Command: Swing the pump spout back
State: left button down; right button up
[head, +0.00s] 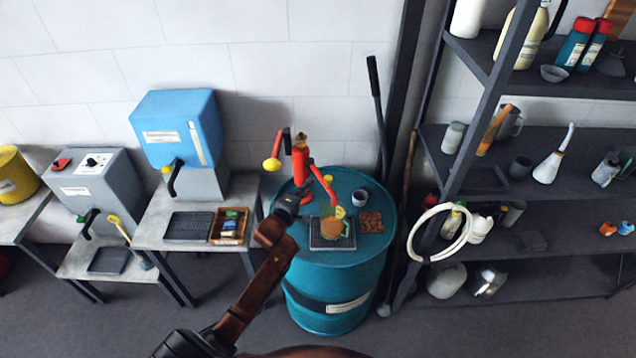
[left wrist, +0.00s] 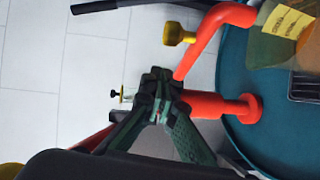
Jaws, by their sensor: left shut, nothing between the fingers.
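The red hand pump (head: 301,165) stands upright on top of the teal drum (head: 345,284). Its red spout (head: 321,181) curves out to the right and down, above a jug (head: 331,227) on a dark drip tray (head: 317,243). In the left wrist view, the red pump column (left wrist: 225,106) and the bent red pipe (left wrist: 205,42) lie just beyond the fingers. My left gripper (head: 297,197) is shut and empty, close to the pump's front side; it also shows in the left wrist view (left wrist: 162,92). I cannot tell whether its fingertips touch the pipe. My right gripper is not in view.
A shelf rack (head: 436,190) with bottles stands to the right. Benches with a blue machine (head: 178,125) and a small wooden tray (head: 213,228) stand to the left.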

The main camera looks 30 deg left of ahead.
aim_at(322, 179)
pick_arm(q)
jog(key=w+d, duration=0.2)
jog(key=shift+w+d+f+p, duration=0.25)
jog(key=shift+d+f+p, duration=0.05)
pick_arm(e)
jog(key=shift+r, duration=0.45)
pick_arm(q)
jog(key=shift+w+d+y, duration=0.1)
jog(key=shift+d+y, duration=0.05)
jog(key=shift+y, duration=0.15)
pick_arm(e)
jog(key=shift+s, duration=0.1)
